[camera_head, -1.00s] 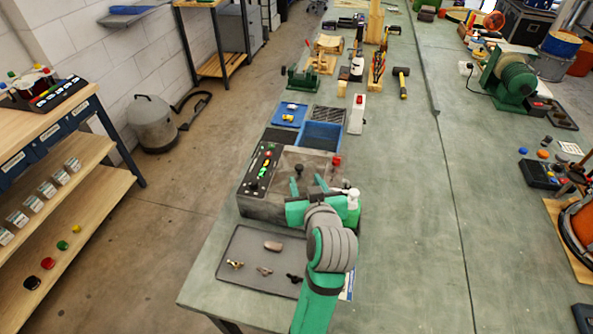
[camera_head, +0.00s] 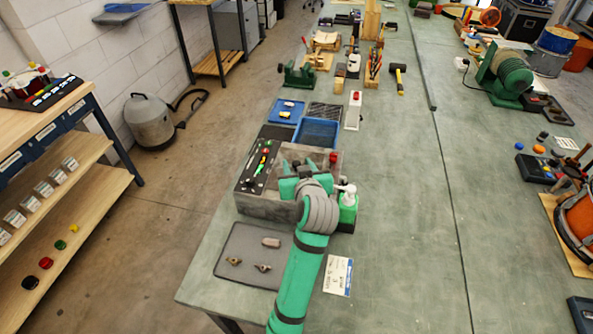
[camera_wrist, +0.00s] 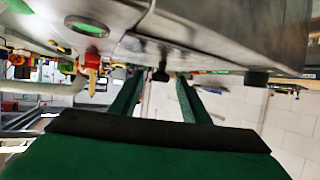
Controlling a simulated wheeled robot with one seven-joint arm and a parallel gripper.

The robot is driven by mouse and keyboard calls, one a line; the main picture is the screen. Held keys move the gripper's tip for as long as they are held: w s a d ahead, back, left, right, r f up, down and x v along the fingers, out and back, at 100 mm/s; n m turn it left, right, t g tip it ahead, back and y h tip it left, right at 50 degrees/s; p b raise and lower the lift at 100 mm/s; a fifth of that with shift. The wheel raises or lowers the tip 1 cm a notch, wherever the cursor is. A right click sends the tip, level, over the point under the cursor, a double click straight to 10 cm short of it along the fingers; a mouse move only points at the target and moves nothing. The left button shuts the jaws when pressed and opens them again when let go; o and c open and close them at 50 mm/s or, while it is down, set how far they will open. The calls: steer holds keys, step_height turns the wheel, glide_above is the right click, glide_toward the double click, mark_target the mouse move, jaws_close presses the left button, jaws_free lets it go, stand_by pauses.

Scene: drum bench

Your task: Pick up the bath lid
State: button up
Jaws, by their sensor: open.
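The bath (camera_head: 262,205) is a grey box with a dark button panel along its left side, near the front left of the bench in the head view. Its grey lid (camera_head: 317,153) lies on top and is partly hidden by my arm. My gripper (camera_head: 296,165) is over the lid, its green fingers apart. In the wrist view a grey metal surface fills the top, and a small black knob-like part (camera_wrist: 160,74) shows between the open green fingers. I cannot tell whether the fingers touch anything.
A green bottle with a white pump (camera_head: 347,206) stands close right of my gripper. A dark tray (camera_head: 232,282) with small parts lies in front, a white label card (camera_head: 338,275) beside it. Blue bins (camera_head: 317,132) stand behind the bath.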

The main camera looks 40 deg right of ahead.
jaws_close()
